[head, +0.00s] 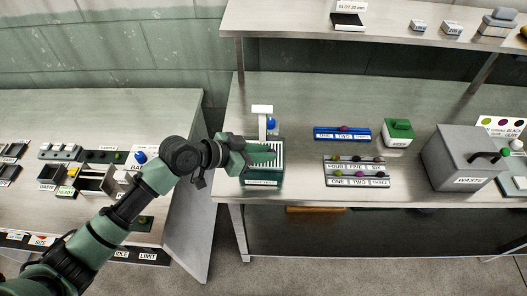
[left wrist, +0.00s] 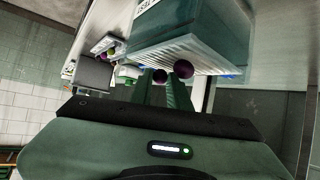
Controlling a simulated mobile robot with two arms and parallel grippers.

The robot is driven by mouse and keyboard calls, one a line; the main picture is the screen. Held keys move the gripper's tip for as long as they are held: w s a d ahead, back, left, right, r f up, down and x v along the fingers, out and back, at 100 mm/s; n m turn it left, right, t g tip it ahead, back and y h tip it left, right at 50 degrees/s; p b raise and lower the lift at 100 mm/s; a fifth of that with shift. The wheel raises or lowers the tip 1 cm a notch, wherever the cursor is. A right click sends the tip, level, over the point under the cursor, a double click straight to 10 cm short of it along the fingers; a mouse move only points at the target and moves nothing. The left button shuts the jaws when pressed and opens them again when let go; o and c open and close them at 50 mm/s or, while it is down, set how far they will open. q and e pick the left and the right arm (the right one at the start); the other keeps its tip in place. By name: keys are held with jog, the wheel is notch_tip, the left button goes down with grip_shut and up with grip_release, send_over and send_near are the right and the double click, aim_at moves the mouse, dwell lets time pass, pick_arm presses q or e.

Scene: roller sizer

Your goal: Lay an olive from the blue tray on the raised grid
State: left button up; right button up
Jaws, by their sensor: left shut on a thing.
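My left gripper (head: 268,154) is over the raised grid (head: 262,172), a green box with white slats on top. In the left wrist view the fingers (left wrist: 163,88) are shut on a dark olive (left wrist: 160,76) at their tips. The grid's slats (left wrist: 150,50) show close by; I cannot tell whether the held olive touches them. A second purple olive (left wrist: 183,69) shows against the slats beside the fingers. The blue tray (head: 328,136) lies to the right with a dark olive (head: 343,128) visible. My right gripper is not in view.
A labelled grey rack (head: 356,172) with several olives stands right of the grid. A white post with a blue knob (head: 271,123) rises behind the grid. A shelf (head: 380,38) hangs above.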

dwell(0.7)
pick_arm(q)
jog(key=o, duration=1.3)
jog(key=shift+c, duration=0.2)
jog(key=shift+r, duration=0.15)
notch_tip(320, 180, up, 7)
jog(key=p, duration=0.6)
jog(key=shift+s+f, duration=0.1)
jog(key=shift+f, duration=0.1)
